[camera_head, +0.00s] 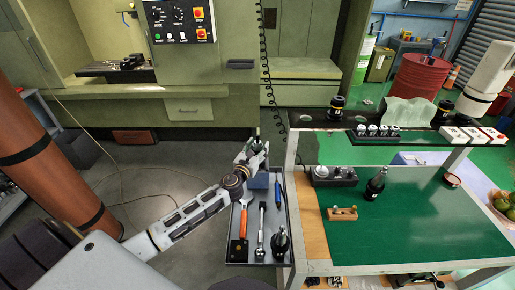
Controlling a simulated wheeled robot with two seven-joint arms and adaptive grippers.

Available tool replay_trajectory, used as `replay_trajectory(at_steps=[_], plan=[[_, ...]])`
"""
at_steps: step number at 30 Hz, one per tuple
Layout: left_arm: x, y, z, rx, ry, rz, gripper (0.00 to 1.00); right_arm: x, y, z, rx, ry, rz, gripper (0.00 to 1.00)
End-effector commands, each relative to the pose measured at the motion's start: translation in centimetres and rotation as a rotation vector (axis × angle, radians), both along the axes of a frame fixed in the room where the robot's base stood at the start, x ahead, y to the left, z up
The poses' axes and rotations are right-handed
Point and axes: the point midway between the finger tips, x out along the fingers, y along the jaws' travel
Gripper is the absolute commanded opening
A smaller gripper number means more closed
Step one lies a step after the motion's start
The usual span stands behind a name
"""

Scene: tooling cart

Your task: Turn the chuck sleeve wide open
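My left arm reaches in from the lower left, and my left gripper (257,147) is over the far end of the grey tool tray (243,247). The finger gap is not clear either. A white part of my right arm (491,70) shows at the upper right; no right fingers can be made out.
The tray also holds an orange-handled tool (243,222), a wrench (261,232), a blue-handled tool (278,193) and a dark bottle-shaped item (281,243). To the right is a green-topped cart (430,220) with a dark bottle (376,185) and a raised shelf. A coiled cable (264,75) hangs behind the gripper.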

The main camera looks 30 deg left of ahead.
Motion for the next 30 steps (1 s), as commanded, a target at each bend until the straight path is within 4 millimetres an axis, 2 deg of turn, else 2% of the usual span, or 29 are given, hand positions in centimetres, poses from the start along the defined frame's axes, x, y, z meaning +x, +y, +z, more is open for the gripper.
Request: replay_trajectory(at_steps=[2,17,30], plan=[[0.0,0.0,0.0,0.000,0.000,0.000,0.65,0.0,0.0,0.0,0.000,0.000,0.000,0.40],[-0.3,0.0,0.0,0.000,0.000,-0.001,0.65,0.0,0.1,0.0,0.001,-0.001,0.000,0.40],[-3.1,-0.2,-0.1,0.000,0.002,-0.001,0.65,0.0,0.1,0.0,0.001,0.000,0.000,0.40]])
